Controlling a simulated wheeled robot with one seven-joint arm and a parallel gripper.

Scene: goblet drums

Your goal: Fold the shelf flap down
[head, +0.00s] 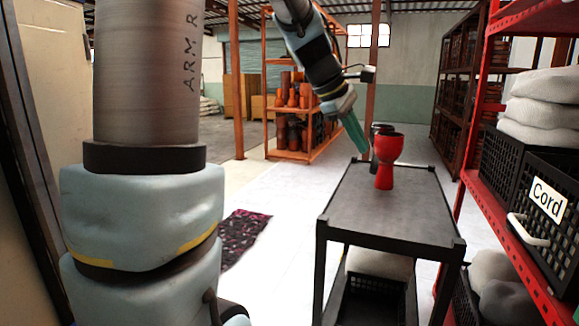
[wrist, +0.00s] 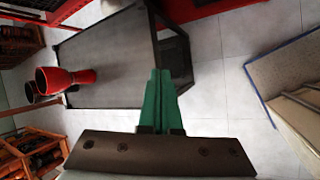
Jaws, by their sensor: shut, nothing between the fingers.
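No part in either view can be told for certain as the shelf flap. The red shelf (head: 470,185) stands along the right side of the head view; a red part of it crosses the top of the wrist view (wrist: 275,20). My gripper (head: 362,150) has long green fingers, which are shut and empty. It points down near the far end of the black cart (head: 365,230). In the wrist view the fingertips (wrist: 160,72) show beside the cart's frame.
A red goblet drum (head: 386,160) stands on the cart, with a dark one behind it. Black crates (head: 535,205), one labelled Cord, and white sacks (head: 545,100) fill the red shelf. A patterned mat (head: 242,235) lies left of the cart. Pale floor is clear between them.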

